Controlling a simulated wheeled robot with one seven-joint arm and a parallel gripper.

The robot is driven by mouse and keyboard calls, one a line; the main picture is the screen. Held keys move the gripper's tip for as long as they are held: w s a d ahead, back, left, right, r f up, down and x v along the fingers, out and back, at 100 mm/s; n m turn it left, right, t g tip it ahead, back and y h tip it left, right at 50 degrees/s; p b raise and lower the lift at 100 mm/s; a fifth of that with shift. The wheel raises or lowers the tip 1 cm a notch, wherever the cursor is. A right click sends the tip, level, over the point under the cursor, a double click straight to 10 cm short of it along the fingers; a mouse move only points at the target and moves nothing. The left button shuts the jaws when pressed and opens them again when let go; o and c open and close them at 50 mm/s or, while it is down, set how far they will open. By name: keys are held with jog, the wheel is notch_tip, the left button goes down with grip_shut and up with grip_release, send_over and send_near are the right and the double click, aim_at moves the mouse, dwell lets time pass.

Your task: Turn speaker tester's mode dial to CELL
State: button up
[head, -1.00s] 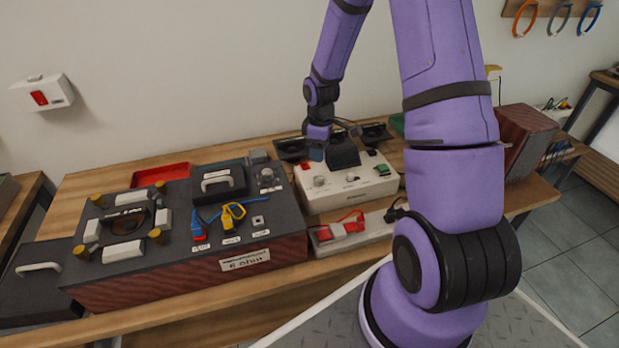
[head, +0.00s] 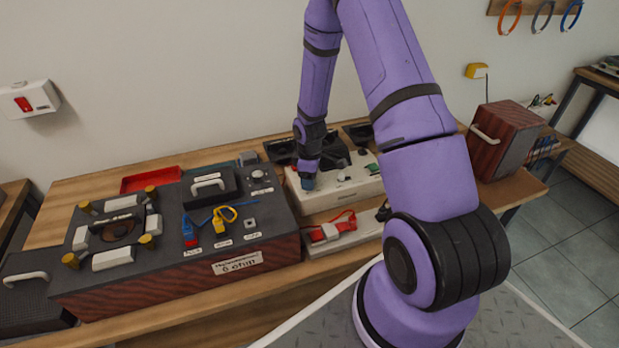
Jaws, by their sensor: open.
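A cream box with controls on top (head: 340,196), which looks like the speaker tester, stands at the back middle of the bench. My gripper (head: 308,184) points down over the box's left end, at or just above its top. The gripper is open, but its fingers are small and partly hidden in the head view. The knob at that end of the box is hidden behind my gripper, so its setting cannot be seen. The labels on the box are too small to read. Whether the fingers touch a knob cannot be told.
A large dark case (head: 170,285) with clips, a knob and a handle fills the bench's left side. A grey strip with a red clip (head: 336,230) lies in front of the cream box. A red tray (head: 150,178) is behind the case. A wooden box (head: 500,140) stands right.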

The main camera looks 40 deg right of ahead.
jog(key=shift+c, duration=0.3)
jog(key=c, duration=0.9)
jog(key=shift+o, duration=0.2)
jog(key=shift+m, duration=0.3)
jog(key=m, duration=0.3)
jog(key=shift+m, duration=0.3)
jog(key=m, duration=0.4)
jog(key=shift+m, duration=0.3)
jog(key=m, duration=0.4)
jog(key=shift+m, duration=2.5)
